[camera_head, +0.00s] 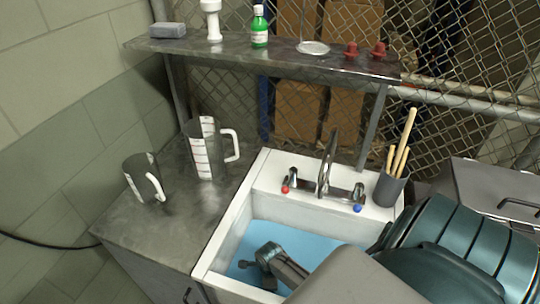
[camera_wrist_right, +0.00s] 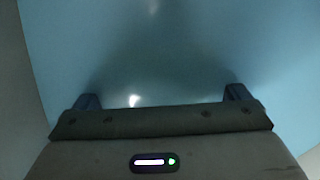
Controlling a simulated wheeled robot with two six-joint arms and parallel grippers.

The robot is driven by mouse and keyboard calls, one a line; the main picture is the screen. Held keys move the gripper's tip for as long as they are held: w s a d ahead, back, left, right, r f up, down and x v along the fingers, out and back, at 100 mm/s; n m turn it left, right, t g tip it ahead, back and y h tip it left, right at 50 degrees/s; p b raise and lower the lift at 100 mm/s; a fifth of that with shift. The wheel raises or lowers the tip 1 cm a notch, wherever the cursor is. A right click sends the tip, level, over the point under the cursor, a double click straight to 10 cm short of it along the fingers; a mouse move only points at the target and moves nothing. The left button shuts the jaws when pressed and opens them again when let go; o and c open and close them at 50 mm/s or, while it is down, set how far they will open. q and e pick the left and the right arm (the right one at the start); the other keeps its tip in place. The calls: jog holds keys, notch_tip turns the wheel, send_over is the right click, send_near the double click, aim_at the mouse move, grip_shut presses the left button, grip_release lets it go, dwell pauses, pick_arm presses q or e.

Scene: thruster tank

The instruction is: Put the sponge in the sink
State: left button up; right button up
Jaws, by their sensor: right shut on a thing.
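The white sink (camera_head: 225,236) has a light blue surface (camera_head: 330,243) inside that looks like water. My right gripper (camera_head: 258,268) is down inside the sink at that surface. In the right wrist view its two fingertips (camera_wrist_right: 163,97) stand wide apart and dip into the blue. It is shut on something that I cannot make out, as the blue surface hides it. No sponge shows clearly. A grey block (camera_head: 168,30) lies on the upper shelf; I cannot tell whether it is a sponge. My left gripper is not in view.
Two grey jugs (camera_head: 202,150) (camera_head: 138,176) stand on the metal counter left of the sink. A faucet (camera_head: 325,170) and a cup with wooden sticks (camera_head: 389,188) are at the sink's back edge. The shelf (camera_head: 285,50) holds a green bottle (camera_head: 260,30).

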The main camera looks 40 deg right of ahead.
jog(key=shift+f, duration=0.1)
jog(key=o, duration=0.6)
notch_tip(320, 180, up, 12)
jog(key=shift+b, duration=0.4)
jog(key=shift+w, duration=0.15)
dwell(0.3)
